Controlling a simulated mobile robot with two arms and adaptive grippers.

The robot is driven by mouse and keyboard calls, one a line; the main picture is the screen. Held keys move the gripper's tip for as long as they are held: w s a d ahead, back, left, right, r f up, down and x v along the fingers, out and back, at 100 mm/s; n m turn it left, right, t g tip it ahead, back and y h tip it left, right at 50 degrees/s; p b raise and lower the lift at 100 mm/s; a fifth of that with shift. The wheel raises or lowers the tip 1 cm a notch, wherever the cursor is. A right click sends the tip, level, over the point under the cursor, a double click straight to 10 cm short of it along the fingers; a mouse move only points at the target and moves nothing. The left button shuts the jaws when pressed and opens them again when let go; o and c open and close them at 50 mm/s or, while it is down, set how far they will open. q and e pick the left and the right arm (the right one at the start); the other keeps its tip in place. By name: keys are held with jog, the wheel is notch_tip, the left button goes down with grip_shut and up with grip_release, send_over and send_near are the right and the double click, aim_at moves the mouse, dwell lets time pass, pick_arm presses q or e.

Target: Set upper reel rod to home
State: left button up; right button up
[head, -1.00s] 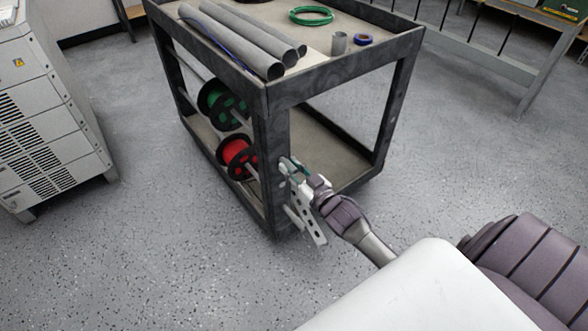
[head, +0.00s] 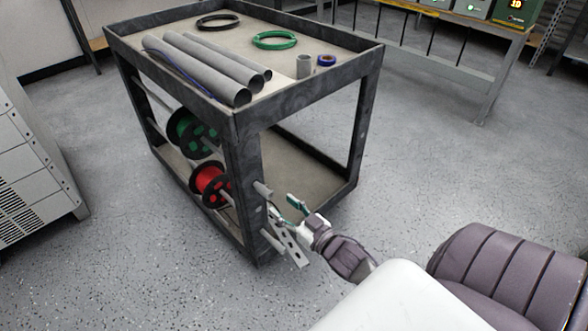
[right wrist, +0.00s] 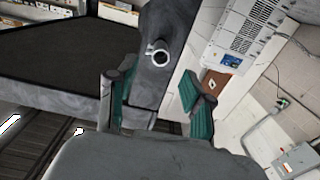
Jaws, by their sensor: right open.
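The upper reel rod (head: 263,188) pokes out of the near corner post of the dark cart as a short grey end. It carries the green reel (head: 193,134), and most of its length is hidden. In the right wrist view the round rod end (right wrist: 158,55) stands out from the post, beyond and between the fingers. My right gripper (head: 283,207) is open and empty, just right of and below the rod end, apart from it. Its teal-padded fingers also show in the right wrist view (right wrist: 157,92). My left gripper is not in view.
The red reel (head: 211,184) hangs below the green one. A lower rod end (head: 272,241) sticks out of the same post. Grey pipes (head: 205,68), wire coils and a small cup lie on the cart top (head: 205,38).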

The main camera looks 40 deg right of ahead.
jog(key=s, duration=0.3)
jog(key=shift+s+d, duration=0.15)
jog(key=shift+s, duration=0.25)
